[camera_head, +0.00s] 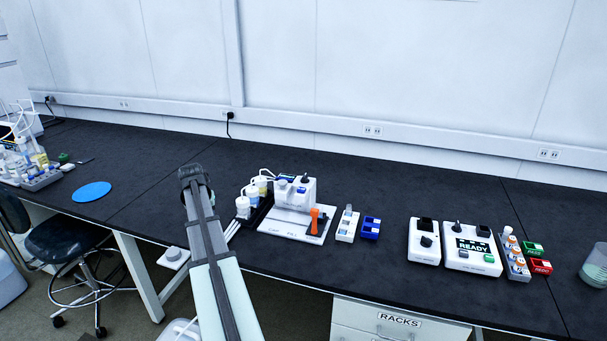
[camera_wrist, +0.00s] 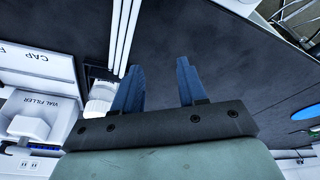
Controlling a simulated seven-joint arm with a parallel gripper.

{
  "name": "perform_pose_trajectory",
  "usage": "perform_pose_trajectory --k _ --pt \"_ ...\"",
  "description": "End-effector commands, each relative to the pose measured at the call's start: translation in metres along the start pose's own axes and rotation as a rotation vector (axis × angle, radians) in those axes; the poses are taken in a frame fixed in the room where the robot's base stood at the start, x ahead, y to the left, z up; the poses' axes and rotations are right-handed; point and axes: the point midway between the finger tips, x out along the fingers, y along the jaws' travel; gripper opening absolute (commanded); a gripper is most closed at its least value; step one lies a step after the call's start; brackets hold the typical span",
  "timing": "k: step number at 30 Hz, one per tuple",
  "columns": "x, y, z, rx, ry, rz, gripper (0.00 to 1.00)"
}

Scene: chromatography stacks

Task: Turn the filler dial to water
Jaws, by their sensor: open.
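The vial filler (camera_head: 297,193) is a white block on a white base plate, right of my arm in the head view. A small dark knob (camera_head: 305,178) shows on its top, probably the dial; its setting is too small to read. In the wrist view the filler (camera_wrist: 30,128) appears at the left edge, labelled VIAL FILLER, with its dial out of sight. My gripper (camera_wrist: 160,66) is open, with two blue fingers apart and nothing between them. It is left of the filler, apart from it.
White bottles (camera_head: 243,207) stand on a dark tray between my arm and the filler. An orange lever (camera_head: 314,219) stands on the base plate. A READY-screen device (camera_head: 473,247) stands farther right. The black bench behind my gripper is clear; a blue disc (camera_head: 92,191) lies left.

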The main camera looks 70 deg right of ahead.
Motion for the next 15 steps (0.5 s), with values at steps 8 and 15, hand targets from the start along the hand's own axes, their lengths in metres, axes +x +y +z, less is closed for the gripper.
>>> perform_pose_trajectory --k 8,15 --pt "-0.05 0.137 -0.074 0.209 0.049 0.055 0.41" --pt "-0.102 0.257 -0.111 0.378 0.089 0.103 0.41"
